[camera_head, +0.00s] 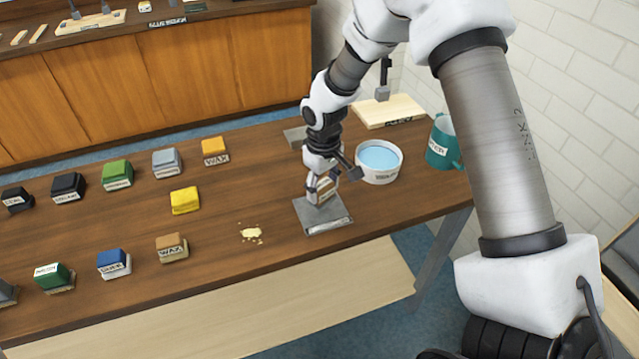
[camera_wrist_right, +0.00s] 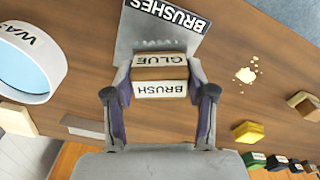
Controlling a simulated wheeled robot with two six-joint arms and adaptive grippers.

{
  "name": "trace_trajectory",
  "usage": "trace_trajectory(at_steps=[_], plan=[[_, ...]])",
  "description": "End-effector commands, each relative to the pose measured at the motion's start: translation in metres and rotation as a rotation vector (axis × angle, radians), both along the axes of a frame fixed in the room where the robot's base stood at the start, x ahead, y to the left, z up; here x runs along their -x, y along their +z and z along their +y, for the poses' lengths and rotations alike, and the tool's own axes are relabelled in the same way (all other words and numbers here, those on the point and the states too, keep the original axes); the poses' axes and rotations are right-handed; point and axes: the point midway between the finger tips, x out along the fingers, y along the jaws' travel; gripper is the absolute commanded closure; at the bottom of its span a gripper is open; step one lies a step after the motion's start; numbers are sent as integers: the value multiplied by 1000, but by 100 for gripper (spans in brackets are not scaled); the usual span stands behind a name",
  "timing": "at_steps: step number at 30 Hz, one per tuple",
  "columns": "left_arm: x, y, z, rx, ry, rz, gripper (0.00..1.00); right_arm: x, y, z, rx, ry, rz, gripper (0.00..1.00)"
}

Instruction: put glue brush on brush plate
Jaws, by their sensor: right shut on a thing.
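The glue brush (camera_head: 322,191) is a small block with a wooden-brown part and white labels. In the right wrist view the words GLUE and BRUSH read on the brush (camera_wrist_right: 161,90). My right gripper (camera_head: 328,176) is shut on it, with a finger on each side. The brush plate (camera_head: 325,219) is a grey metal sheet under the brush; in the right wrist view the plate (camera_wrist_right: 138,40) bears a BRUSHES label. The brush is upright over the plate's back part. I cannot tell whether its underside touches the plate. My left gripper is not in view.
A white bowl of water (camera_head: 379,162) stands close right of the gripper, with a teal pitcher (camera_head: 443,145) beyond. A wooden board (camera_head: 389,110) lies behind. Yellow crumbs (camera_head: 251,233) and several coloured labelled blocks lie left, including a yellow one (camera_head: 185,200).

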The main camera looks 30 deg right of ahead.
Motion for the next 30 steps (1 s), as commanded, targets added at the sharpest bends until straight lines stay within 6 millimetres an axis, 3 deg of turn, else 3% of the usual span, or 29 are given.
trace_trajectory(at_steps=[4, 11, 20, 21, 23, 30], plan=[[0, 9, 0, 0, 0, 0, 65, -18, -3, -5, 0, 0, 2, 72], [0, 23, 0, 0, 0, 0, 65, -18, -36, -6, 0, 0, 2, 72], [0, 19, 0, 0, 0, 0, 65, -18, -41, -5, 0, 0, 0, 72], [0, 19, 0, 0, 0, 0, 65, -18, -41, -5, 0, 0, 0, 41], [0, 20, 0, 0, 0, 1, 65, -18, -41, -5, 0, 0, 0, 20], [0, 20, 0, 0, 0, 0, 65, -18, -41, -5, 0, 0, 0, 19]])
